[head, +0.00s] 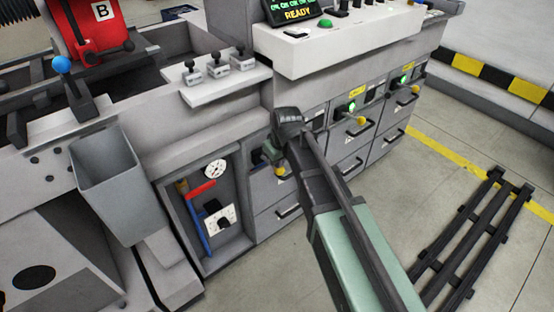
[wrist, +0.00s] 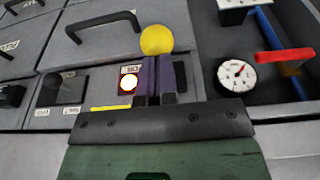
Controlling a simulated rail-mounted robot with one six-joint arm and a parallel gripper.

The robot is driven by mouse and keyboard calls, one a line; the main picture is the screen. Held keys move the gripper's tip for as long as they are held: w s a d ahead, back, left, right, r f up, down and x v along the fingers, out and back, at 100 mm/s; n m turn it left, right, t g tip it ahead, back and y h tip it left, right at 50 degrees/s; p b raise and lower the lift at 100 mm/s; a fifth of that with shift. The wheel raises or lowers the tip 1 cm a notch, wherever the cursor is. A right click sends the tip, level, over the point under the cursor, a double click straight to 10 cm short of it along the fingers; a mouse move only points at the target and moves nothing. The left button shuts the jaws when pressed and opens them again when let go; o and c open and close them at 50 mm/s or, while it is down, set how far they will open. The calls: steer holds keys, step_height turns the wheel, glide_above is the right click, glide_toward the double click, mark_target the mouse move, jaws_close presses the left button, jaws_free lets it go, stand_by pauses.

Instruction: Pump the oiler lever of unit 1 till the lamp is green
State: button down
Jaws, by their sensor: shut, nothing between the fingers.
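The oiler lever's yellow ball knob (wrist: 157,40) shows in the wrist view just beyond my fingertips. It also shows in the head view (head: 280,171), just below my gripper (head: 272,150). In the wrist view my gripper (wrist: 153,66) is shut, with its two purplish fingers together and nothing between them. The fingertips overlap the knob's lower edge in the picture; I cannot tell whether they touch it. The lamp (wrist: 128,83), left of the fingers, glows with a white core and a reddish rim. The lever's shaft is hidden behind my fingers.
Two neighbouring panels have green lamps (head: 352,105) and yellow knobs (head: 415,89). Drawer handles (head: 288,212) stick out nearby. An open bay with a gauge (head: 215,168) and a red-handled valve (head: 201,189) lies left. A black rack (head: 470,240) lies on the floor at right.

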mark_target(281, 170)
steer(key=f, duration=0.1)
steer(key=b, duration=0.1)
steer(key=s+f+t+b, duration=0.1)
steer(key=shift+s+d+f+y, duration=0.1)
steer(key=shift+d+f+y, duration=0.25)
steer(key=shift+y, duration=0.05)
steer(key=shift+f+t+y+b, duration=0.4)
steer(key=shift+f+t+b, duration=0.2)
steer(key=shift+b, duration=0.35)
steer(key=shift+r, duration=0.25)
steer(key=shift+r+p, duration=0.3)
steer(key=shift+p, duration=0.3)
step_height(281, 170, up, 5)
steer(key=p, duration=0.5)
steer(key=shift+s, duration=0.1)
steer(key=s+p+v, duration=0.1)
steer(key=p+v, duration=0.6)
steer(key=v, duration=0.1)
steer(key=shift+d, duration=0.4)
steer(key=shift+f, duration=0.1)
